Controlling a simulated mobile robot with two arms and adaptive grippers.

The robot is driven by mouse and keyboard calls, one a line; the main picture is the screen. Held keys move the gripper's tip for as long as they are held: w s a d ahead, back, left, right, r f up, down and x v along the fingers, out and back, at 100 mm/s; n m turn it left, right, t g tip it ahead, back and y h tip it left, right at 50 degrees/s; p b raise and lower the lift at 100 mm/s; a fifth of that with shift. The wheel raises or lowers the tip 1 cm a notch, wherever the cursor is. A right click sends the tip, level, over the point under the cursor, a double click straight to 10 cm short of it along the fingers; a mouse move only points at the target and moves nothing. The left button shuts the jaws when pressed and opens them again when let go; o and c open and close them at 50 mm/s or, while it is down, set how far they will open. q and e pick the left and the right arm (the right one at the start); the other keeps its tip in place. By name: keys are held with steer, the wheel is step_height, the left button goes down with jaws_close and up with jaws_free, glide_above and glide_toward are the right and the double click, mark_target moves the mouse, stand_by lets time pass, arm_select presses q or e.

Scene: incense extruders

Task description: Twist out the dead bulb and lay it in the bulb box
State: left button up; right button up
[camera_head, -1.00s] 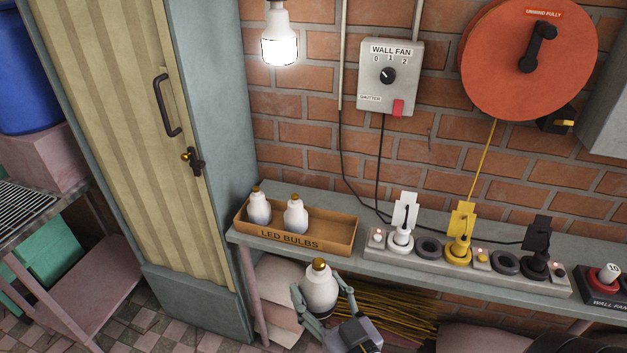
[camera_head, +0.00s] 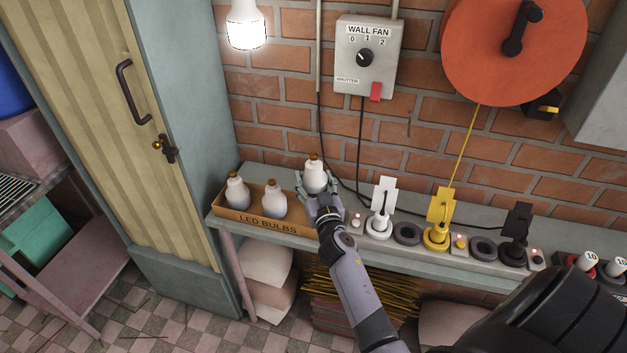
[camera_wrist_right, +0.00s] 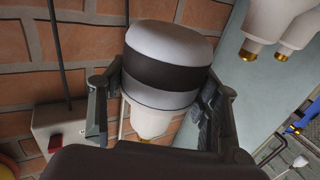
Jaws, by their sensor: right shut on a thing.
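My right gripper (camera_head: 318,190) is shut on an unlit white bulb (camera_head: 315,174), which stands upright with its brass cap on top. Gripper and bulb are over the right end of the cardboard LED BULBS box (camera_head: 287,229), hiding that end; I cannot tell whether the bulb touches the box. Two other bulbs (camera_head: 236,190) (camera_head: 273,199) stand in the box's left and middle parts. In the right wrist view the held bulb (camera_wrist_right: 168,70) sits between both fingers, its dark band showing. A lit bulb (camera_head: 246,27) hangs at the top. My left gripper is out of view.
The box stands on a narrow grey shelf (camera_head: 300,245) against the brick wall. A power strip (camera_head: 407,234) with several plugs stands right of it, close to my right forearm. The wall fan switch box (camera_head: 350,75) and cables are behind. A cabinet (camera_head: 190,110) stands left.

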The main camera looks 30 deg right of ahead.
step_height(320, 180, down, 6)
steer(key=b, duration=0.4)
steer(key=shift+r+b, duration=0.1)
steer(key=shift+b, duration=0.3)
steer(key=shift+a+f+b, duration=0.1)
steer(key=shift+f+b, duration=1.05)
steer(key=shift+f, duration=0.1)
steer(key=o, duration=1.1)
steer(key=v, duration=0.7)
steer(key=shift+s, duration=0.25)
steer(key=shift+s, duration=0.1)
